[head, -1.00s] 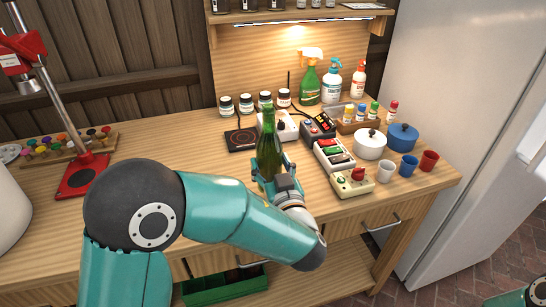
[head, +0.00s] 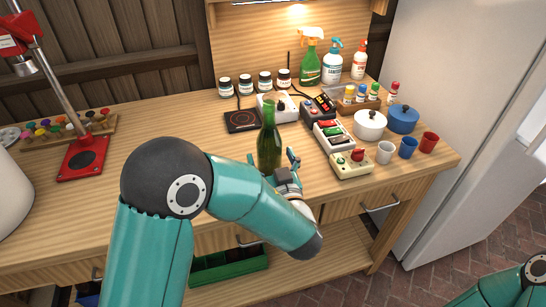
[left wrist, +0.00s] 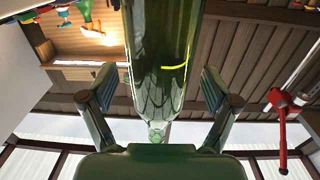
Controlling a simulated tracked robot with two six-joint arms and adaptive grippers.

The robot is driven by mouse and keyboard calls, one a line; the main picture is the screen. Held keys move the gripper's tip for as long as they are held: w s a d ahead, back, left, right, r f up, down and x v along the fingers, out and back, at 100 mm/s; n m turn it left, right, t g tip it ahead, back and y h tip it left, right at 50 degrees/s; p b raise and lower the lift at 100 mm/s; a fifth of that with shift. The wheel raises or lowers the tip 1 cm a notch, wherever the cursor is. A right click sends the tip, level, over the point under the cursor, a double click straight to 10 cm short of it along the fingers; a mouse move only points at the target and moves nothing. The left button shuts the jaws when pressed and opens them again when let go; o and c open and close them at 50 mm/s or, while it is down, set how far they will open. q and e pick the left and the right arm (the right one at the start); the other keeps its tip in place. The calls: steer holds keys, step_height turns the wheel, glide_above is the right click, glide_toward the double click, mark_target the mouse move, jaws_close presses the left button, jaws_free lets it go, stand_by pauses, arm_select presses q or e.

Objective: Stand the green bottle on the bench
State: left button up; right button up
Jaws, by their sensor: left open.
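The green bottle (head: 269,147) stands upright on the wooden bench (head: 205,135), near its front edge. My left gripper (head: 273,164) is open at the bottle, with its fingers spread apart to either side. In the left wrist view the bottle (left wrist: 160,50) rises between the two open fingers (left wrist: 158,88), with a visible gap on each side. The bottle's foot is partly hidden by the gripper in the head view. Part of my right arm shows at the lower right corner; its gripper is out of frame.
Right of the bottle are a beige switch box (head: 351,163), a power strip (head: 333,137), a white pot (head: 369,125) and several cups. A black hot plate (head: 242,121) lies behind it. A red-based stand (head: 82,158) is at left. The bench between is clear.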

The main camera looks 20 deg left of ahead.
arm_select(q)
steer(key=shift+s+d, duration=0.35)
steer(key=shift+s, duration=0.1)
steer(key=b+v, duration=0.4)
steer(key=v, duration=0.7)
steer(key=shift+a, duration=0.1)
